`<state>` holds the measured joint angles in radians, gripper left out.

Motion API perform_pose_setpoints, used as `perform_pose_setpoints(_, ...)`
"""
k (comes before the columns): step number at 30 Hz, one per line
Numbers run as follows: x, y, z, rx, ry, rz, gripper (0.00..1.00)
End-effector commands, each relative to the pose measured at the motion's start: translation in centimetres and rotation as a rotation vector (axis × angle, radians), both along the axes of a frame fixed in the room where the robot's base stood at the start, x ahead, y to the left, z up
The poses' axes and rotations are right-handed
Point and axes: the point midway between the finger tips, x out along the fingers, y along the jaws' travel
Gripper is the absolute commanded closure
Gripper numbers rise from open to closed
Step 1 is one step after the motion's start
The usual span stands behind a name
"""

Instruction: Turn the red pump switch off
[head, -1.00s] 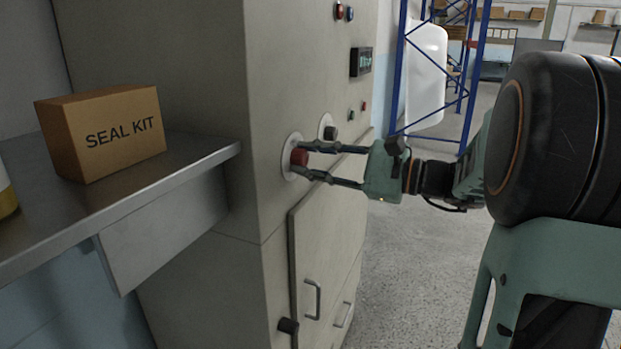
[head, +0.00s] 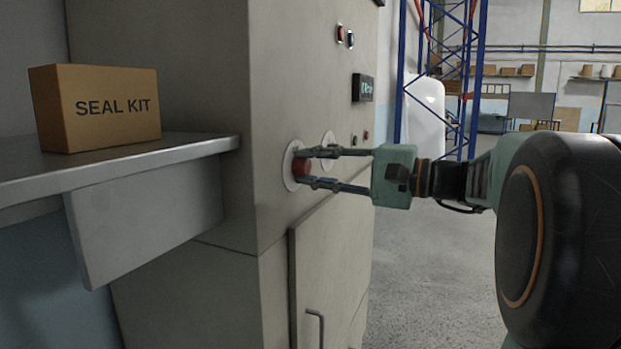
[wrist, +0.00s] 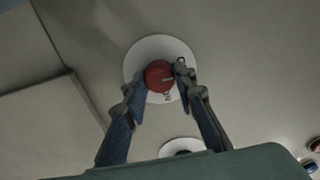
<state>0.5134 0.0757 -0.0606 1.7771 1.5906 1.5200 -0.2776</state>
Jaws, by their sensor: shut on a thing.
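The red pump switch (head: 302,167) is a round red knob on a pale disc, set in the front of a grey cabinet. In the wrist view my gripper's fingertips (wrist: 161,80) sit at the knob's left and right edges. The upper finger partly hides a second pale disc (head: 328,138) beside the switch.
The grey cabinet (head: 215,110) also bears a small display (head: 362,88) and small indicator lights. A metal shelf (head: 190,146) with a SEAL KIT box (head: 95,108) juts out at the left. A blue rack (head: 476,75) stands behind. Open floor (head: 430,270) lies right of the cabinet.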

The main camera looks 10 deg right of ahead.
Motion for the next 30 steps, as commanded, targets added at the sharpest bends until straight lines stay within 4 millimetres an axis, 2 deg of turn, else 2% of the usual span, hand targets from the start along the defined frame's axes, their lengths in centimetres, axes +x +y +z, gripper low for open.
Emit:
perform_pose_setpoints(15,0.03,-0.06,0.01,-0.013,-0.016,-0.002,0.99)
perform_pose_setpoints(16,0.03,-0.06,0.02,-0.013,-0.016,-0.002,0.74)
perform_pose_setpoints(20,0.02,-0.05,0.01,-0.013,-0.016,-0.001,0.59)
perform_pose_setpoints(21,0.03,-0.05,0.02,-0.013,-0.016,-0.001,0.57)
perform_pose_setpoints(30,-0.10,-0.24,0.01,-0.012,-0.016,-0.001,0.57)
